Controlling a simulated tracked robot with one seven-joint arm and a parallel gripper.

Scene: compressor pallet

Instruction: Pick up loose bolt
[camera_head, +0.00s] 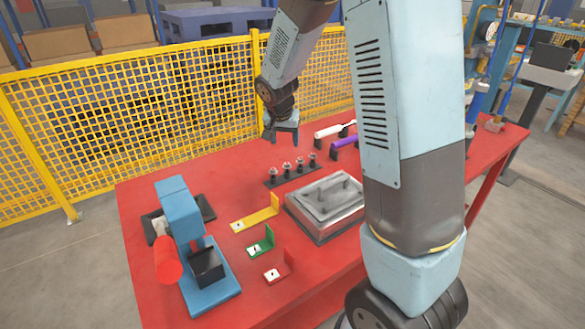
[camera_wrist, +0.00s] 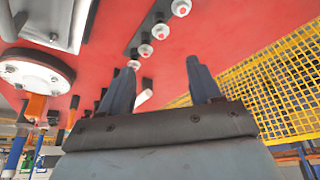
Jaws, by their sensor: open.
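Several bolts (camera_head: 286,168) with pale heads stand upright in a row on a dark strip (camera_head: 276,182) near the back of the red table. They also show in the wrist view as a line of bolts (camera_wrist: 145,50) with red centres, running up to the top edge. I cannot tell which of them is the loose bolt. My gripper (camera_head: 284,137) points down above and behind the row, apart from the bolts. In the wrist view, the two dark fingers of my gripper (camera_wrist: 160,82) are spread with nothing between them.
A grey metal case (camera_head: 328,209) lies right of yellow, green and red brackets (camera_head: 258,244). A blue press-like device (camera_head: 183,222) stands at left. White and purple tools (camera_head: 343,142) lie right of the bolts. A yellow mesh fence (camera_head: 120,125) runs close behind the table.

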